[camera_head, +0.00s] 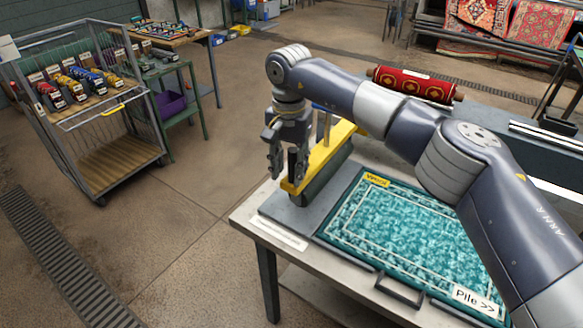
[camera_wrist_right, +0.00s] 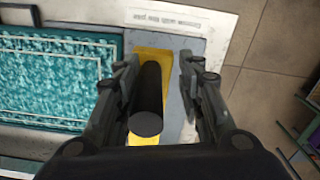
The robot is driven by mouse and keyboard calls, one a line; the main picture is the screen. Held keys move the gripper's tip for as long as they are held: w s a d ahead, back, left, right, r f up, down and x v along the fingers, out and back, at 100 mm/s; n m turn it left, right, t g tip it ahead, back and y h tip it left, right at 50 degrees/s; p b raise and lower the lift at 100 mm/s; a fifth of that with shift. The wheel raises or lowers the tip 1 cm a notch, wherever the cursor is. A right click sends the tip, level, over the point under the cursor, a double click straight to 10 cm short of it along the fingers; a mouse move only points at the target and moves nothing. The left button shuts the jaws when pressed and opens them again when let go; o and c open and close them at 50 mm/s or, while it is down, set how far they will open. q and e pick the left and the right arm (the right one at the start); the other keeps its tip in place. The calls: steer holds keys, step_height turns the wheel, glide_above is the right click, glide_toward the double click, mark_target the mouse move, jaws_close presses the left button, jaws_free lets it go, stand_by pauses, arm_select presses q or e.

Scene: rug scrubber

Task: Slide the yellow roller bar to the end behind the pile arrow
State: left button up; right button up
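The yellow roller bar (camera_head: 325,156) lies across the grey left end of the rug table (camera_head: 285,213), beside the teal rug (camera_head: 400,235). A black upright handle (camera_head: 292,161) stands on its near end. The label "Pile >>" (camera_head: 473,300) is at the rug's near right corner, its arrows pointing right. My right gripper (camera_head: 288,168) is open around the handle. In the right wrist view, the handle (camera_wrist_right: 148,100) stands between the open fingers (camera_wrist_right: 158,85), nearer the left finger, with a clear gap to the right one. My left gripper is not in view.
A yellow tag (camera_head: 377,181) sits at the rug's far left corner, and a black loop handle (camera_head: 399,290) at its near edge. A rolled red rug (camera_head: 415,84) lies behind the table. A wire cart (camera_head: 110,130) stands left, with free floor between.

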steer(key=shift+w, duration=0.15)
steer(key=shift+d, duration=0.15)
steer(key=shift+d+r, duration=0.1)
steer(key=shift+r, duration=0.2)
step_height(320, 180, up, 12)
steer(key=shift+f, duration=0.25)
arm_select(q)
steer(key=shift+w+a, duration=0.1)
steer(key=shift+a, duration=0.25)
